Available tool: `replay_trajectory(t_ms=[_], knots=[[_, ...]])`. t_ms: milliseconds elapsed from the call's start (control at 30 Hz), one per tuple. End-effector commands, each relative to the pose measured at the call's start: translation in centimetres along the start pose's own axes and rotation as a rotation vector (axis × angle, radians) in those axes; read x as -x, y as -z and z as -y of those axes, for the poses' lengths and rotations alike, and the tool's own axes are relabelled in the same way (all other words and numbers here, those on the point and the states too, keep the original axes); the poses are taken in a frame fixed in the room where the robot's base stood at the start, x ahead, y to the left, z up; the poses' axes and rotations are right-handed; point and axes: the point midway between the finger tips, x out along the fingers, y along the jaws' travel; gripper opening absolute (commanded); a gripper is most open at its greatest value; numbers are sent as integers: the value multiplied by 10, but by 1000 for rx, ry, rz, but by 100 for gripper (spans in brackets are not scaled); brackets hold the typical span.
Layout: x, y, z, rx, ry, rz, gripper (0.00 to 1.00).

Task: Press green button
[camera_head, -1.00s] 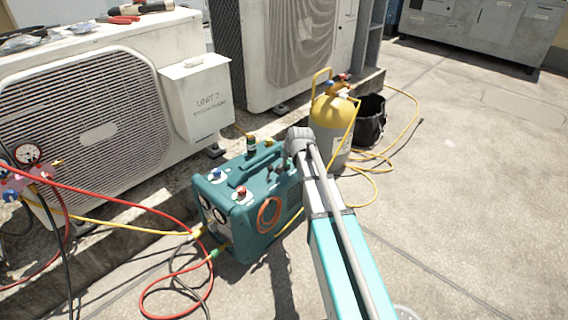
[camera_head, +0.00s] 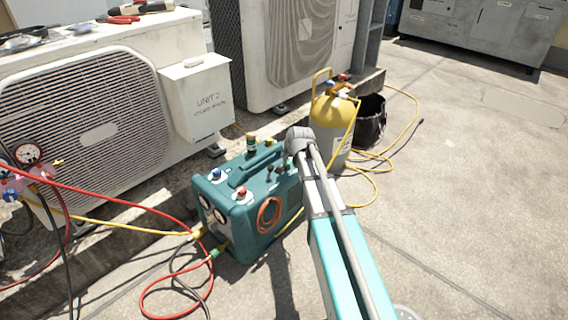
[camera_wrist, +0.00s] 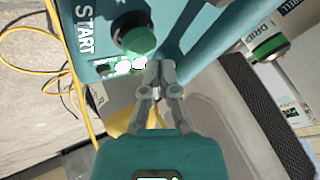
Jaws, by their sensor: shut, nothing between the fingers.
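The green button (camera_wrist: 137,40) shows in the wrist view as a round green cap on a dark stem, on the teal machine (camera_wrist: 185,30) beside the word START. My gripper (camera_wrist: 158,68) is shut and empty. Its fingertips are just below and right of the button in the picture. I cannot tell whether they touch the machine. In the head view the teal machine (camera_head: 228,218) stands on the ground, with several knobs on top. My arm reaches to its right end and hides part of that end, and my gripper cannot be made out clearly there.
A yellow and grey cylinder (camera_head: 330,120) and a black bucket (camera_head: 371,125) stand right of the machine. Red hoses (camera_head: 120,202) and yellow hoses lie around it. Condenser units stand behind. A green-banded DRIER canister (camera_wrist: 268,45) shows in the wrist view. The right ground is open.

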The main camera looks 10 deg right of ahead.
Motion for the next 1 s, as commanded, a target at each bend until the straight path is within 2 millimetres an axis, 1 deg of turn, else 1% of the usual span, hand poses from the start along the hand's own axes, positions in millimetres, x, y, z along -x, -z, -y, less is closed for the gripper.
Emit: replay_trajectory(t_ms=[167, 700, 1000], knots=[[7, 4, 4, 0, 0, 0, 0], [37, 20, 20, 0, 0, 0, 0], [40, 21, 21, 0, 0, 0, 0]])
